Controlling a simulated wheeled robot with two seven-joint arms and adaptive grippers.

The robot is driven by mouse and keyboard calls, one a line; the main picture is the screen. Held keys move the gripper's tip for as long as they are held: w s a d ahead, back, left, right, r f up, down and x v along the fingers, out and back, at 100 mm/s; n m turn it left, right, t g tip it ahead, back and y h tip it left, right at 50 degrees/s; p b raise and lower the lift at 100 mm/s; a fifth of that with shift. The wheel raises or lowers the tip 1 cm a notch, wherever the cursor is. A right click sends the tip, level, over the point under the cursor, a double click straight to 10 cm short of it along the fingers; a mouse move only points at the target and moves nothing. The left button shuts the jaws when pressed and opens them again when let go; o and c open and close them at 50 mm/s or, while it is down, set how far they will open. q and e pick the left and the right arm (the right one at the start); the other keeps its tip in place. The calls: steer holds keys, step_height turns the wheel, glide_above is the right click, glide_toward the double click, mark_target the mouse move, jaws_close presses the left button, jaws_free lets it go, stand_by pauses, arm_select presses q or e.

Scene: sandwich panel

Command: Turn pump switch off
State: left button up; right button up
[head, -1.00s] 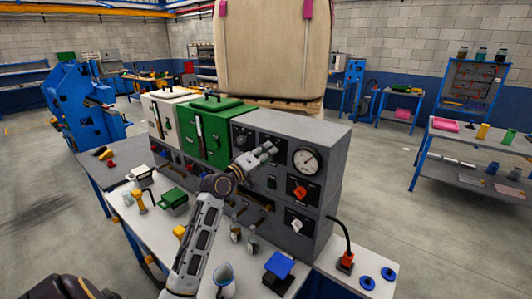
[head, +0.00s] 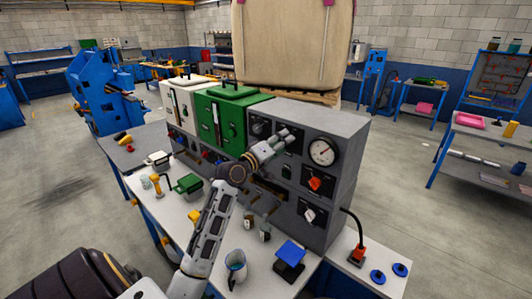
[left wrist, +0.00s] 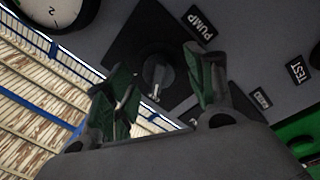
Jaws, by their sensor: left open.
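The pump switch (left wrist: 155,78) is a dark knob with a lighter pointer on a black plate, next to the PUMP label (left wrist: 199,22) in the left wrist view. In the head view it seems hidden behind my left gripper (head: 279,144), which is in front of the grey panel (head: 345,180), left of the gauge. In the left wrist view my left gripper (left wrist: 160,92) is open, with green-padded fingers on either side of the knob in the picture. I cannot tell whether they touch it. My right gripper is not in view.
A round gauge (head: 322,152), an orange switch (head: 315,184) and a white switch (head: 309,215) sit right of my gripper. A green case (head: 235,100) stands left of the panel. A jug (head: 236,268) and a blue-topped block (head: 290,253) stand on the bench in front.

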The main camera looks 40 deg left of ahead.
arm_select(q)
steer(key=s+a, duration=0.1)
steer(key=s, duration=1)
steer(key=shift+s+a+f, duration=0.2)
steer(key=shift+s+f, duration=0.05)
steer(key=shift+f, duration=0.15)
stand_by(0.7)
